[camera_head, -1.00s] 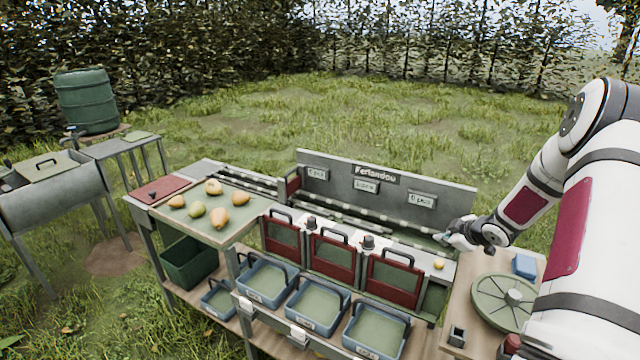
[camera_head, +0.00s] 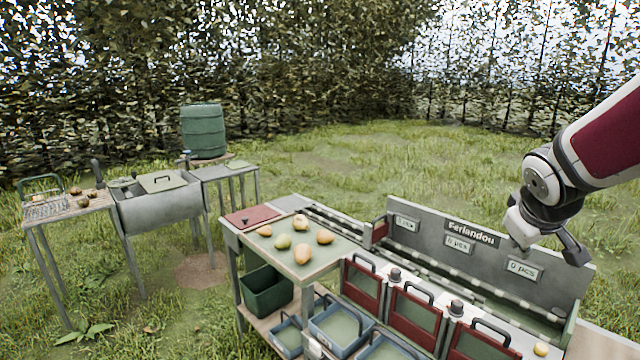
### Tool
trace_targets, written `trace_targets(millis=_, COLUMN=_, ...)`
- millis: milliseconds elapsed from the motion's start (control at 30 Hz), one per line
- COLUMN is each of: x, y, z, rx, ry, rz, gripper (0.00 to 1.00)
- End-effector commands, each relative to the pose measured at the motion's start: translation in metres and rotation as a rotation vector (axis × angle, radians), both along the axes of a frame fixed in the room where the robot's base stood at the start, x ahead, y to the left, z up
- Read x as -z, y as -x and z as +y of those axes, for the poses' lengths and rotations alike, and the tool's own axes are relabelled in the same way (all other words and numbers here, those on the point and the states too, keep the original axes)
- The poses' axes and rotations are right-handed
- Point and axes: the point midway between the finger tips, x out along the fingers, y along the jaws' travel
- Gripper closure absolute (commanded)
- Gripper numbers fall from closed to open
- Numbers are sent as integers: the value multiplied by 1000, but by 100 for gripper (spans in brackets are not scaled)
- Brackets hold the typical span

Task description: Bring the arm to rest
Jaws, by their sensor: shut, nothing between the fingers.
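My gripper (camera_head: 548,250) is at the right of the view, in front of the grey back panel (camera_head: 410,227) of the sorting bench. It appears above the bench, apart from the fruit. Its fingers are dark and shut, with nothing held. My white and red arm comes in from the right edge, and its base end is out of the picture.
Several pears lie on the sorting table (camera_head: 336,259) at the bench's left. Red gates (camera_head: 362,284) and blue trays (camera_head: 335,330) line the front. Open grass (camera_head: 345,160) lies behind.

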Motion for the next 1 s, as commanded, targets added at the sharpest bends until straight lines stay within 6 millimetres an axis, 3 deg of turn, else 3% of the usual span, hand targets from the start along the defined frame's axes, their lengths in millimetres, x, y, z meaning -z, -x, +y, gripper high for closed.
trace_targets(millis=33, x=-11, y=14, z=20, rx=13, ry=-23, rz=-11, gripper=100)
trace_targets(millis=200, x=-29, y=68, z=78, rx=68, ry=-136, rz=-16, gripper=100)
trace_targets(millis=500, x=-27, y=167, z=165, rx=91, ry=-384, rz=16, gripper=100)
trace_targets(millis=700, x=-20, y=202, z=191, rx=80, ry=-479, rz=47, gripper=100)
trace_targets(millis=1000, x=-19, y=207, z=195, rx=79, ry=-490, rz=53, gripper=100)
